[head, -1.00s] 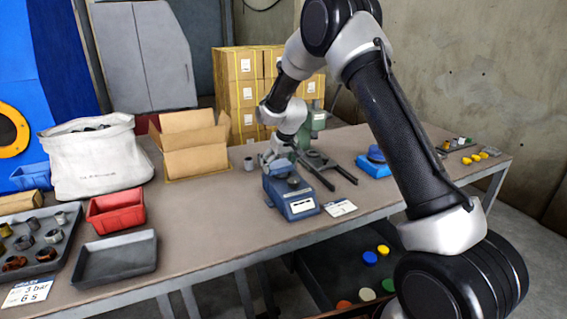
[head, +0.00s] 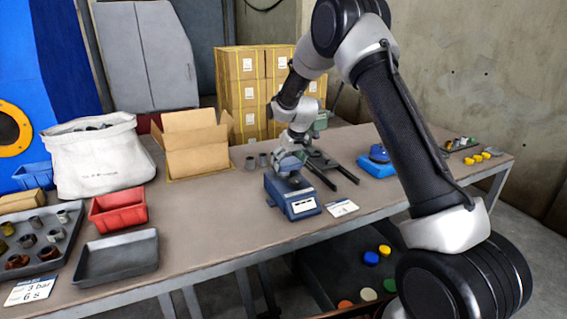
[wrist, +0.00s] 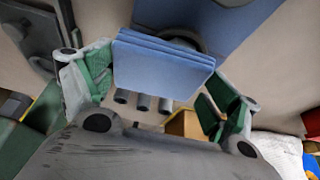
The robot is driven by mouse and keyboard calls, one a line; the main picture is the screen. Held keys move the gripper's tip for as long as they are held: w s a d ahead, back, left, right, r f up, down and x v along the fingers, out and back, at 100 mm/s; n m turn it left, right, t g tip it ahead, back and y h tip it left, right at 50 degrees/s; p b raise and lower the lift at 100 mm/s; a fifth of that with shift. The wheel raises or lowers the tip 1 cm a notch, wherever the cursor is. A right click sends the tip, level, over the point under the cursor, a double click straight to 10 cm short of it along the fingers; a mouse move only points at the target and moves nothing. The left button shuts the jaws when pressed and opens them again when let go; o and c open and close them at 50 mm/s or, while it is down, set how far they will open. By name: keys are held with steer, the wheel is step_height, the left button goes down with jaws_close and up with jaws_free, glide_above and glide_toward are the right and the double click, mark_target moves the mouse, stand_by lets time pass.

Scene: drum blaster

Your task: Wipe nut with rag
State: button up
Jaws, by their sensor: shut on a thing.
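My gripper (head: 291,160) is shut on a folded blue rag (wrist: 160,66), whose layers show between the green-padded fingers in the wrist view. In the head view the rag (head: 289,163) hangs just over the top of a blue bench device (head: 295,200). In the wrist view a dark round part (wrist: 185,38) shows partly behind the rag, against the blue device (wrist: 228,28); I cannot tell whether it is a nut or whether the rag touches it.
An open cardboard box (head: 194,148), a red bin (head: 118,211), an empty dark tray (head: 116,258) and a tray of metal parts (head: 50,228) are at left. A dark fixture with two rods (head: 345,174) is close behind the blue device. The table front left of it is clear.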

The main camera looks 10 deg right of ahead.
steer(key=shift+d, duration=0.2)
steer(key=shift+r, duration=3)
steer(key=shift+w+d+m, duration=0.1)
steer(key=shift+w+m, duration=0.15)
steer(key=shift+m, duration=0.15)
steer(key=shift+s+d+f+m, duration=0.3)
steer(key=shift+s+f, duration=0.3)
steer(key=shift+s+d+f+m, duration=0.3)
steer(key=shift+s+f, duration=0.25)
steer(key=shift+s, duration=0.05)
steer(key=shift+m+h, duration=0.4)
steer(key=s, duration=0.1)
steer(key=s+d, duration=0.1)
steer(key=s, duration=0.2)
steer(key=shift+s+d+f, duration=0.3)
steer(key=shift+s+f, duration=0.1)
steer(key=s+d+r, duration=0.1)
steer(key=s, duration=0.5)
steer(key=s+d+r, duration=0.1)
steer(key=s+r, duration=0.1)
steer(key=s, duration=0.4)
steer(key=shift+d, duration=0.35)
steer(key=shift+s, duration=0.1)
